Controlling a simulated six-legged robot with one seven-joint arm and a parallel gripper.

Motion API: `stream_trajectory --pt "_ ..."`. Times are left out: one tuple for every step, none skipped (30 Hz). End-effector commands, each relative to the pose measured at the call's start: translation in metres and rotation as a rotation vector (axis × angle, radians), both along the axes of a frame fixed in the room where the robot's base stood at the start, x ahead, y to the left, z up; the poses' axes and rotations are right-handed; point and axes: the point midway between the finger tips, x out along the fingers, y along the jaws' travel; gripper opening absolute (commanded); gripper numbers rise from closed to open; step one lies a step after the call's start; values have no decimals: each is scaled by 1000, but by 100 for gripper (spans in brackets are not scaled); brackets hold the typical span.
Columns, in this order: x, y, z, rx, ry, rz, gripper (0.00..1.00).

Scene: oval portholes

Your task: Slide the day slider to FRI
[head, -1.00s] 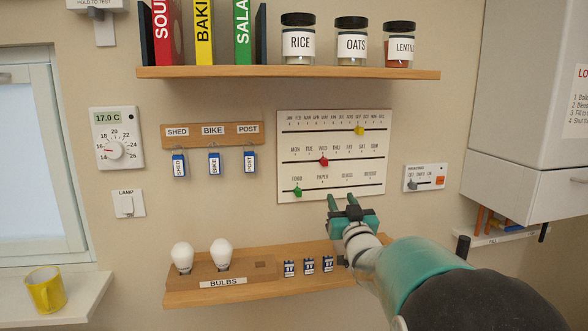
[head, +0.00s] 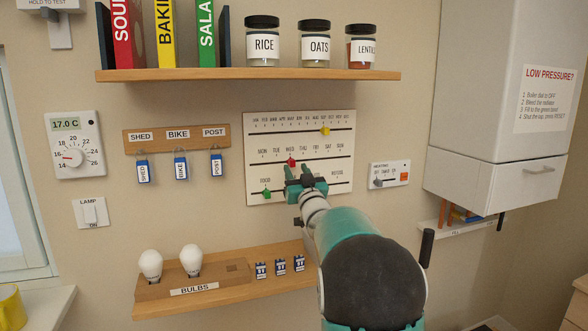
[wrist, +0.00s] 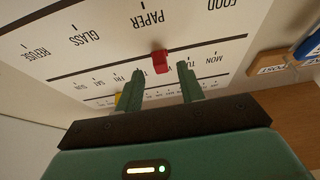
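The white slider board (head: 330,150) hangs on the wall with three slots. The day slider is the red knob (head: 291,162) on the middle slot, by WED in the head view. A yellow knob (head: 325,131) is on the month slot above, and a green knob (head: 267,193) is on the lowest slot by FOOD. My gripper (head: 298,172) is open in front of the board, just below the day slot. In the wrist view, upside down, the red knob (wrist: 160,62) shows between the two fingertips (wrist: 160,70). I cannot tell whether either finger touches it.
A key rack (head: 177,137) with tagged keys hangs to the left. A heating panel (head: 389,174) is close to the right. The bulb shelf (head: 215,296) lies below, and a shelf (head: 250,75) with books and jars runs above. A boiler (head: 490,90) is at the right.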

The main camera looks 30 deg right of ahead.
Motion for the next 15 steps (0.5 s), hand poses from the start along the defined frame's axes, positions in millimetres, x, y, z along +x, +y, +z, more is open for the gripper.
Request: stream_trajectory --pt "7 -1 2 1 1 1 38" --pt "10 -1 3 1 0 1 38" --pt "13 -2 5 1 0 1 38" --pt "15 -2 6 1 0 1 38" --pt "17 -2 6 1 0 1 38" --pt "18 -2 7 1 1 1 38" --pt "19 -2 7 1 1 0 38" --pt "20 -2 7 1 1 0 38" --pt "20 -2 8 1 1 0 38" --pt "20 -3 8 1 1 0 38" --pt "20 -3 8 1 1 0 38" --pt "20 -3 8 1 1 0 38" --pt "20 -3 8 1 1 0 38" --pt "20 -3 8 1 1 0 38" --pt "20 -3 8 1 1 0 36"
